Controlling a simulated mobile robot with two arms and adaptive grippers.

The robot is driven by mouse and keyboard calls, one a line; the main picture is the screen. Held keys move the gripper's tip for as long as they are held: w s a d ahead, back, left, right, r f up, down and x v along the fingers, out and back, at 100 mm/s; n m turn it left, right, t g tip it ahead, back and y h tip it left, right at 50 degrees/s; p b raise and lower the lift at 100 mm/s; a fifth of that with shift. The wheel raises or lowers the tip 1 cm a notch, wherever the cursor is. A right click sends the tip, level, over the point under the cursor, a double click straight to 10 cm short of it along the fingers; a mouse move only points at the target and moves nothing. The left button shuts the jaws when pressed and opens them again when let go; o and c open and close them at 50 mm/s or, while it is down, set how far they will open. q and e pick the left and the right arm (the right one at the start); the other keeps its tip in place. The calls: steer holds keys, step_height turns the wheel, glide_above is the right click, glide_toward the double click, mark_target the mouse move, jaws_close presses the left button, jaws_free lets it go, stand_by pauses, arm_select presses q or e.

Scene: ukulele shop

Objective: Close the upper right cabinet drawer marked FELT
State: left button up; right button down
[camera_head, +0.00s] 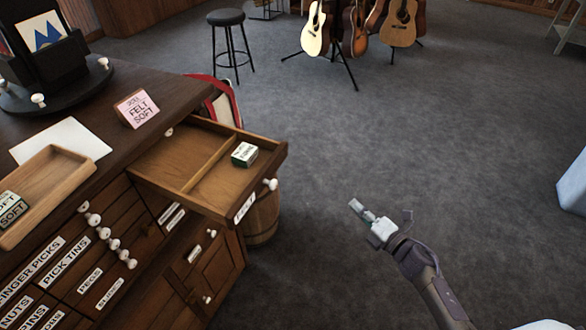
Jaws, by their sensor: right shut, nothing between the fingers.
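The upper right drawer (198,195) of the wooden cabinet (183,284) is pulled well out. It has a white knob (270,184) and a small label on its front, too small to read surely. A small green and white box (244,154) lies inside, near the front, beside a wooden divider. A pink card (136,108) reading FELT SOFT stands on the cabinet top behind the drawer. My right gripper (356,206) is shut and empty above the floor, to the right of the drawer front and apart from it. My left gripper is out of view.
A wooden tray (62,186) and a white paper sheet (50,141) lie on the cabinet top. A barrel (262,217) stands beyond the drawer front. A black stool (226,18) and guitars on stands (352,30) are farther back.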

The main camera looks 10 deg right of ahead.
step_height(320, 180, up, 8)
steer(key=w+a+n+g+y+b, duration=0.15)
steer(key=n+y, duration=0.25)
steer(key=n, duration=0.5)
steer(key=n+g+y, duration=0.3)
steer(key=n+g, duration=0.1)
steer(key=n, duration=0.7)
glide_toward(283, 156)
steer(key=p+x, duration=0.3)
steer(key=x, duration=0.3)
steer(key=shift+r, duration=0.1)
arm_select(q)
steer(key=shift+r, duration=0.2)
arm_select(e)
steer(key=shift+w+a, duration=0.45)
steer(key=shift+a, duration=0.1)
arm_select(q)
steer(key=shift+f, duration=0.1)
